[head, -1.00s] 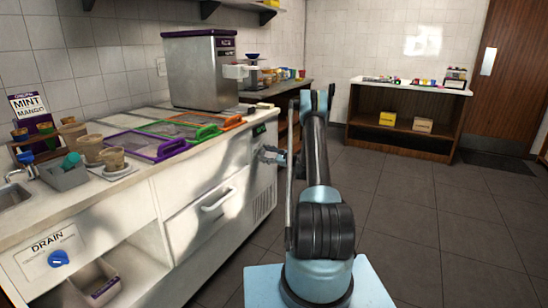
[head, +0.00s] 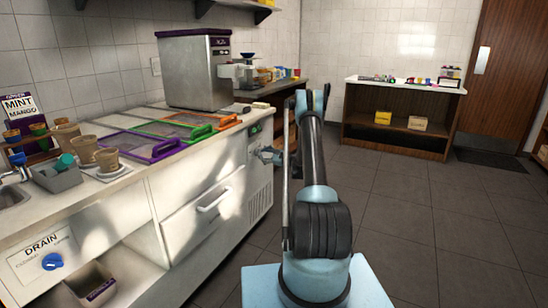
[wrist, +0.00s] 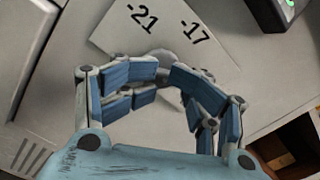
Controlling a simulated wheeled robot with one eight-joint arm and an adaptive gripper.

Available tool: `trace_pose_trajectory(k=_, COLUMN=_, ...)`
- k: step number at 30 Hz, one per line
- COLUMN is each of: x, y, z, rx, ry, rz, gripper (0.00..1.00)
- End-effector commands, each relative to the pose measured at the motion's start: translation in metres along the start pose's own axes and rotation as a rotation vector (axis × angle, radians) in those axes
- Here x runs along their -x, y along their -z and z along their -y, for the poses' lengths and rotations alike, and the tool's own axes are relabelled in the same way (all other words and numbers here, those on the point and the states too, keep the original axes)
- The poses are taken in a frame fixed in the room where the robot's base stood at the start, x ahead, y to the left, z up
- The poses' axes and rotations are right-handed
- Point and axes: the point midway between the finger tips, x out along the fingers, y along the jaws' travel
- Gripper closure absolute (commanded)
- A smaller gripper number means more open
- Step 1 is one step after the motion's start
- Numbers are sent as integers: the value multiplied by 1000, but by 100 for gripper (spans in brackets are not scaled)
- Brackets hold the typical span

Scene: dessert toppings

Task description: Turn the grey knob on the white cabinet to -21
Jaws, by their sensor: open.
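The white cabinet (head: 185,185) runs along the left of the head view. In the wrist view its plate (wrist: 117,38) carries the marks -21 and -17. The grey knob (wrist: 163,54) shows only in part between and behind my fingertips; its pointer cannot be made out. My gripper (wrist: 165,70) is open, with its blue-padded fingers on either side of the knob. I cannot tell whether they touch it.
A blue knob (head: 52,262) marked DRAIN sits at the cabinet's lower left. A drawer handle (head: 213,203) sticks out of the front. A green-lit display (wrist: 290,8) is near the plate. The floor (head: 430,215) to the right is clear.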

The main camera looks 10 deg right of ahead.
Motion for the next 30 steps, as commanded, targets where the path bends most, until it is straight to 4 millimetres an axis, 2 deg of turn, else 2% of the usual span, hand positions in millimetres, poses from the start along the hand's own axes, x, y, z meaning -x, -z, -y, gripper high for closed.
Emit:
trace_pose_trajectory(k=1, x=-2, y=-5, z=-4, rx=-3, ry=-8, rz=10, gripper=42)
trace_pose_trajectory(k=7, x=-1, y=-6, z=-5, rx=-3, ry=-10, rz=12, gripper=42)
trace_pose_trajectory(k=8, x=-38, y=-38, z=-30, rx=8, ry=-9, rz=19, gripper=42)
trace_pose_trajectory(k=12, x=-9, y=-29, z=-12, rx=8, ry=-7, rz=19, gripper=42)
trace_pose_trajectory(k=15, x=4, y=-27, z=-8, rx=8, ry=-6, rz=19, gripper=42)
trace_pose_trajectory(k=21, x=24, y=-17, z=0, rx=8, ry=0, rz=11, gripper=42)
trace_pose_trajectory(k=30, x=46, y=-15, z=3, rx=10, ry=5, rz=7, gripper=42)
